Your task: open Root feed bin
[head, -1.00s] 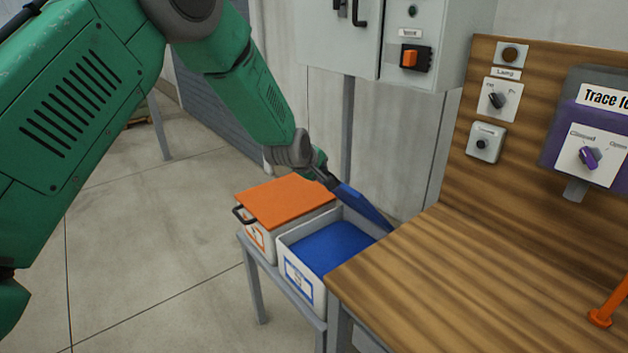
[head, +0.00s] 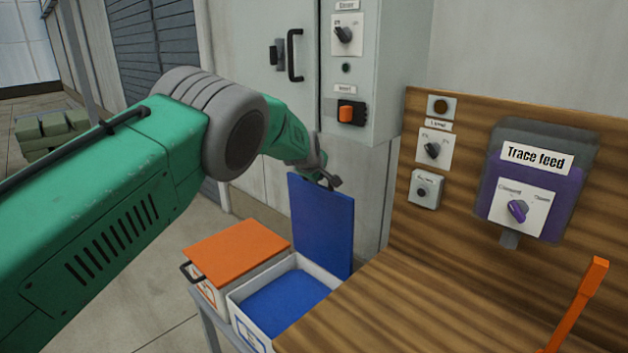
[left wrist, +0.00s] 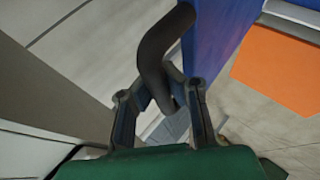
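The blue bin (head: 247,329), a white box with blue contents (head: 287,300), stands open. Its flat blue lid (head: 322,225) stands about upright at the back. The wording on its label cannot be read, so I cannot tell by name whether it is the Root feed bin. My left gripper (head: 330,181) is at the lid's top edge. In the left wrist view, the dark curved handle (left wrist: 155,50) passes between my left fingers (left wrist: 163,95), which appear closed around it, beside the blue lid (left wrist: 218,35). My right gripper is not in view.
A bin with a shut orange lid (head: 238,250) stands left of the blue one. The wooden bench (head: 400,310) is close on the right, with an orange lever (head: 580,300) and a Trace feed unit (head: 535,180). A grey cabinet (head: 385,60) hangs behind.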

